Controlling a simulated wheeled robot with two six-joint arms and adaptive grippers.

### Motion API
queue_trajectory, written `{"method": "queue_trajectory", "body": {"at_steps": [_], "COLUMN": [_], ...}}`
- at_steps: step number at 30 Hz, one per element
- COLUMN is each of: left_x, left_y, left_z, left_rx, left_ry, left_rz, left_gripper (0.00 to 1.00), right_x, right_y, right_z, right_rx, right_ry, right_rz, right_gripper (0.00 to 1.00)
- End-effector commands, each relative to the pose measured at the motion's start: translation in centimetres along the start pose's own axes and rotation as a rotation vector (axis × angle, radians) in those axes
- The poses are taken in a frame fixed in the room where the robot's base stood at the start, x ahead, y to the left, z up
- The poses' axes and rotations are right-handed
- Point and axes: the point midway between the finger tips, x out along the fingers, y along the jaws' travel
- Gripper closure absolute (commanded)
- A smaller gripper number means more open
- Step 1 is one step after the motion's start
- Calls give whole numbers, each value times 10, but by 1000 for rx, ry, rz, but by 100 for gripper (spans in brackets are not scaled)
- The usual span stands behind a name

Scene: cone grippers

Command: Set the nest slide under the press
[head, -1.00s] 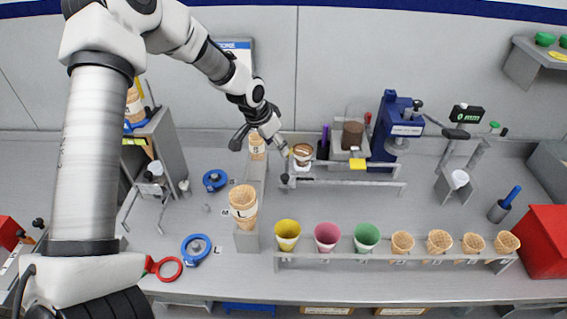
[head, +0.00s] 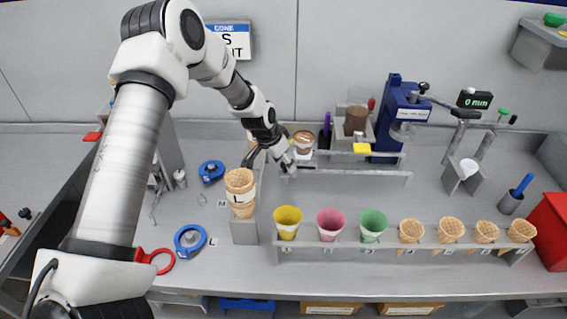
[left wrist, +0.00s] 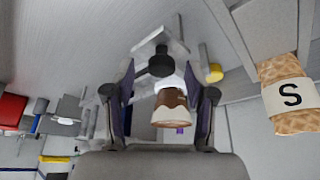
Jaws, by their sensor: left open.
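The nest slide, with a brown and white cup (head: 303,141) on it, sits at the left end of the rails (head: 350,175). The cup also shows in the left wrist view (left wrist: 172,108). The blue press (head: 392,125) stands at the right end of the rails, apart from the cup. My left gripper (head: 272,168) is open beside the slide's left front end. In the left wrist view its fingers (left wrist: 160,110) stand on either side of a black knob (left wrist: 160,62) and the cup, with no clear contact. The knob is hidden in the head view. My right gripper is not in view.
A stand with an L cone (head: 240,185) is just left of the gripper; an S cone (left wrist: 288,95) shows close by in the left wrist view. A rack (head: 400,247) of coloured and wafer cones runs along the front. The counter between rails and rack is clear.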

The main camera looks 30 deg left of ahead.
Motion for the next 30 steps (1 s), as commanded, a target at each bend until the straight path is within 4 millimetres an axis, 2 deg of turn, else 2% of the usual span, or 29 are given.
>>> {"method": "queue_trajectory", "body": {"at_steps": [8, 13, 18, 22, 27, 30], "left_x": [5, 5, 6, 14, 30, 35], "left_y": [0, 0, 0, 9, 39, 60], "left_z": [-1, 0, -1, -8, -34, -55], "left_rx": [1, 1, 1, 4, 7, 7], "left_ry": [2, 1, 1, 2, 4, 3], "left_rz": [-1, -1, -1, -2, -5, -5], "left_gripper": [45, 100, 100, 100, 100, 100], "right_x": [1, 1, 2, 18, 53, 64], "right_y": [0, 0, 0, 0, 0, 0], "right_z": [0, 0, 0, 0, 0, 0], "right_rx": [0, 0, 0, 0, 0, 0], "right_ry": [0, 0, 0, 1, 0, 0], "right_rz": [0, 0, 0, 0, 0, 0], "right_gripper": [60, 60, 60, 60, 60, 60]}}
